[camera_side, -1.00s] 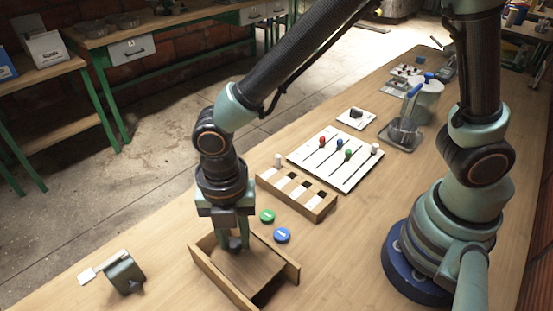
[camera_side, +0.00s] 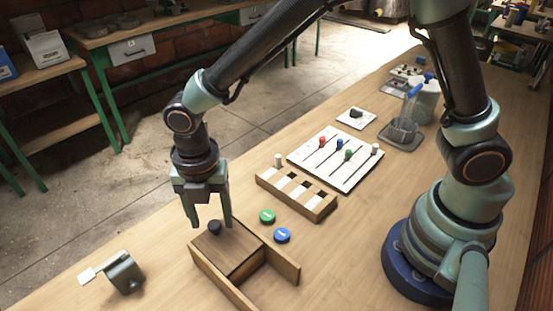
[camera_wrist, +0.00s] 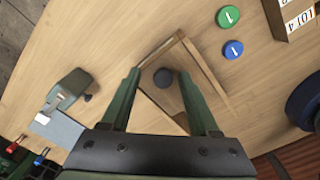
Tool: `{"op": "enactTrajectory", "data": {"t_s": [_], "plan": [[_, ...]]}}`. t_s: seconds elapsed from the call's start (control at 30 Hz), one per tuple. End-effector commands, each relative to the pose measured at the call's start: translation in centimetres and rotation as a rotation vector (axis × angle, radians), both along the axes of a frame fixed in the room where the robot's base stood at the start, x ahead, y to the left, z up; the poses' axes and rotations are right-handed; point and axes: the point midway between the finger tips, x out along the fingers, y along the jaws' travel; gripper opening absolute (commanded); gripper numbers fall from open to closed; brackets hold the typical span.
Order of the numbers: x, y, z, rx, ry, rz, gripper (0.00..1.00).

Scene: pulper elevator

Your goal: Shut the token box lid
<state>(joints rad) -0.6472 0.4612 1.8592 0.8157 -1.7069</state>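The token box (camera_side: 222,280) is a low wooden box on the table, and it also shows in the wrist view (camera_wrist: 207,72). Its brown lid panel (camera_side: 232,256) lies over the far left part, with a gap between the panel and the near right wall. A dark round knob (camera_side: 214,227) stands on the lid; it also shows in the wrist view (camera_wrist: 162,77). My gripper (camera_side: 211,226) is open, its fingers spread on either side of the knob and apart from it. In the wrist view the gripper (camera_wrist: 160,78) frames the knob.
A green button (camera_side: 267,216) and a blue button (camera_side: 282,235) lie close behind the box. A slotted wooden rack (camera_side: 297,193) and a white slider panel (camera_side: 336,158) stand farther back. A green bracket device (camera_side: 122,272) is left of the box, with bare table between.

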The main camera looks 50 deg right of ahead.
Motion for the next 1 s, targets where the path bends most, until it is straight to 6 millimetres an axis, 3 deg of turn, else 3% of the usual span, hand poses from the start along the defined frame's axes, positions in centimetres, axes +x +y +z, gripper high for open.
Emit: {"op": "enactTrajectory", "data": {"t_s": [0.27,0.7,1.0], "plan": [[0.0,0.1,1.4,0.0,0.0,0.001,0.61],[0.0,0.0,9.8,0.002,-0.004,0.0,0.61],[-0.1,0.0,12.1,0.0,0.0,0.0,0.61]]}}
